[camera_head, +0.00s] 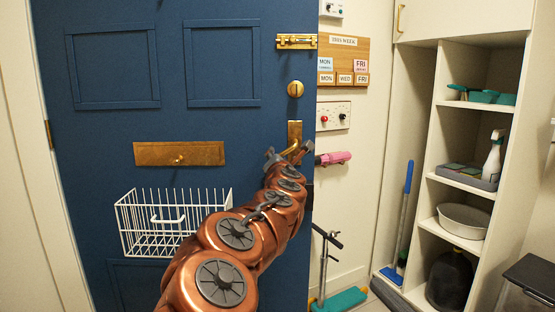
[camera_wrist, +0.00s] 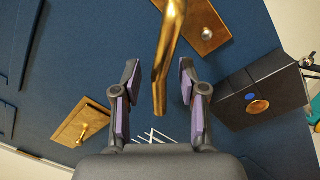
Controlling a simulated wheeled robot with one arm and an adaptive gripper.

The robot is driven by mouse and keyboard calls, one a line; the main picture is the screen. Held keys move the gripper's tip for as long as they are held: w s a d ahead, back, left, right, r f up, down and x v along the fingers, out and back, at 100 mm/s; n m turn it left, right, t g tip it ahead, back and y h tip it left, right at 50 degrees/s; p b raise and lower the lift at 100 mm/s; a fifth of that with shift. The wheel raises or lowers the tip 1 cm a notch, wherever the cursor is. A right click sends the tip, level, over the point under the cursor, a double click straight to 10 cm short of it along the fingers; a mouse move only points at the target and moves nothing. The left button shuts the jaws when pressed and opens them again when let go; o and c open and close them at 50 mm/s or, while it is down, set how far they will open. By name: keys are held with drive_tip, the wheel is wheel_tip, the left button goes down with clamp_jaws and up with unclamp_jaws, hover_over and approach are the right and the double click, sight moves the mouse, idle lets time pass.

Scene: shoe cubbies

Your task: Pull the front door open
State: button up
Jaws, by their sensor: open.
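The blue front door (camera_head: 170,120) fills the left of the head view, with its right edge beside the wall. Its brass lever handle (camera_head: 294,134) is on a brass plate near that edge. My gripper (camera_head: 288,153) is at the handle, partly hiding it. In the wrist view my gripper (camera_wrist: 159,75) is open, with purple-padded fingers on either side of the brass lever (camera_wrist: 162,70). The lever's end lies between the fingers, with visible gaps on both sides.
A brass bolt (camera_head: 297,42) and round lock (camera_head: 295,89) are above the handle. A white wire basket (camera_head: 125,225) hangs on the door. A dark box (camera_wrist: 262,92) is right of the lever. Shelves (camera_head: 455,182) and a blue-handled broom (camera_head: 405,215) stand right.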

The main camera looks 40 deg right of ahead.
drive_tip(key=v, duration=1.2)
drive_tip(key=shift+r, duration=0.1)
